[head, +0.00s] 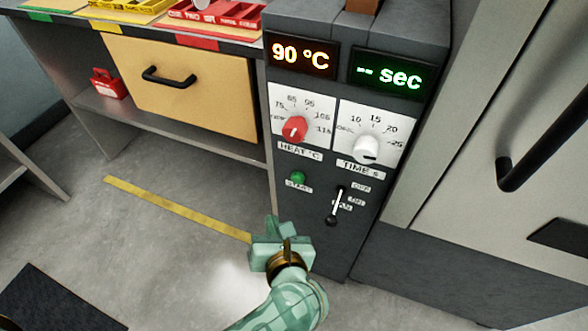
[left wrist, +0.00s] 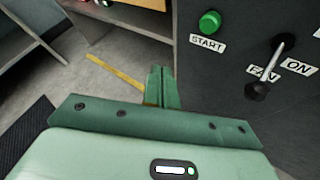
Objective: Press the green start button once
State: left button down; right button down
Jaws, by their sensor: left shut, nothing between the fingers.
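The green start button (head: 298,178) is on the front of the dark grey control cabinet, above a START label. In the left wrist view the green button (left wrist: 210,22) shows to the upper right of my fingers. My left gripper (head: 271,226) is shut and empty, below and a little left of the button. Its closed fingers also show in the left wrist view (left wrist: 162,84). The gripper appears apart from the button. My right gripper is not in view.
The cabinet has a red heat knob (head: 295,129), a white time knob (head: 367,148) and a fan lever (head: 336,206). The displays read 90 °C and "-- sec". A bench with a drawer (head: 180,86) is at left; a black door handle (head: 540,155) is at right.

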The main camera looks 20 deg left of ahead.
aim_at(298, 178)
pick_arm(q)
jog(key=shift+s+d+n+g+h, duration=0.1)
jog(key=shift+d+n+g+h, duration=0.3)
jog(key=shift+n, duration=0.4)
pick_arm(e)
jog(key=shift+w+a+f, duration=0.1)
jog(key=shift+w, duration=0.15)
pick_arm(q)
jog(key=shift+f, duration=0.1)
